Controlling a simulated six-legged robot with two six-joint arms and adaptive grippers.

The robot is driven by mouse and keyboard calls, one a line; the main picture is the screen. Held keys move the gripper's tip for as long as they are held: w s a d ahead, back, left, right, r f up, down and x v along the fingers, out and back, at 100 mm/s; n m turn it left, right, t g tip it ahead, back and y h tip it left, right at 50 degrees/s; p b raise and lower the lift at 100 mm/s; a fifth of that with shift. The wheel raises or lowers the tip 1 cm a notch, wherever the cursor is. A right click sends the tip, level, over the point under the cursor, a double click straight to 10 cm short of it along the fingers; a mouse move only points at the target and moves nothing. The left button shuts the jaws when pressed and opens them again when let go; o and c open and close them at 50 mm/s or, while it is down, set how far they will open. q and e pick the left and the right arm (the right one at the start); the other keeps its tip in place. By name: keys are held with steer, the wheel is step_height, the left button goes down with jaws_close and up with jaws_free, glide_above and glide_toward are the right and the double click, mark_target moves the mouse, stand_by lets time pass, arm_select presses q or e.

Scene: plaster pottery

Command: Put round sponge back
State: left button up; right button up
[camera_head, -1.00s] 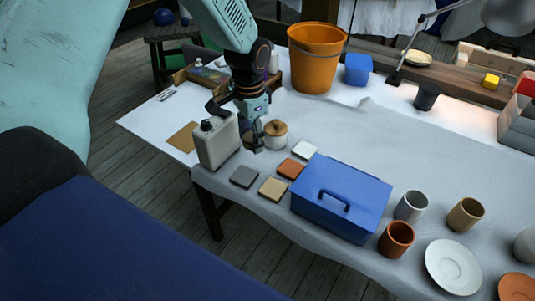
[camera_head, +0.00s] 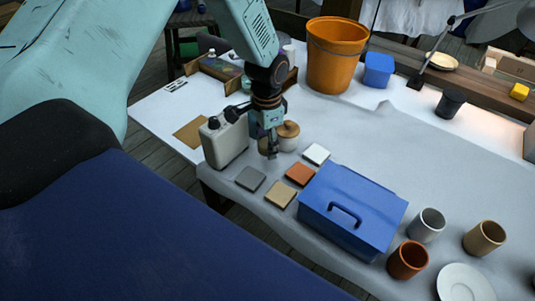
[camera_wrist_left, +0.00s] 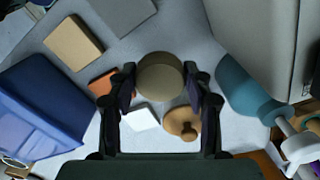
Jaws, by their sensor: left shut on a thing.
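In the head view the sponge is mostly hidden by the gripper. Whether the sponge touches the table I cannot tell. My right gripper is not in view.
The pale canister (camera_head: 224,142) stands close left of my gripper. Grey (camera_head: 250,179), tan (camera_head: 281,194), orange (camera_head: 300,174) and white (camera_head: 316,154) square tiles lie in front and right. A teal bottle (camera_wrist_left: 242,88) is near the canister.

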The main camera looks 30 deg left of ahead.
mark_target(269, 162)
arm_select(q)
steer(key=shift+w+d+f, duration=0.3)
steer(key=shift+d+f, duration=0.15)
steer(key=shift+f, duration=0.2)
steer(key=shift+s+a+f, duration=0.1)
steer(key=shift+s+f, duration=0.1)
steer(key=shift+f, duration=0.95)
steer(key=shift+s+a+f, duration=0.1)
steer(key=shift+a+f, duration=0.2)
steer(key=shift+f, duration=0.05)
steer(key=shift+w+d, duration=0.2)
steer(key=shift+d, duration=0.05)
steer(key=shift+d+f+b, duration=0.1)
steer(key=shift+f+b, duration=0.15)
steer(key=shift+b, duration=0.15)
steer(key=o, duration=1)
steer(key=shift+s+a, duration=0.15)
steer(key=shift+a, duration=0.1)
steer(key=shift+o, duration=0.6)
steer(key=shift+w+d, duration=0.2)
steer(key=shift+s+a+r, duration=0.1)
steer(key=shift+r, duration=0.15)
step_height(269, 162, up, 12)
steer(key=shift+f+p, duration=0.1)
steer(key=shift+p, duration=0.8)
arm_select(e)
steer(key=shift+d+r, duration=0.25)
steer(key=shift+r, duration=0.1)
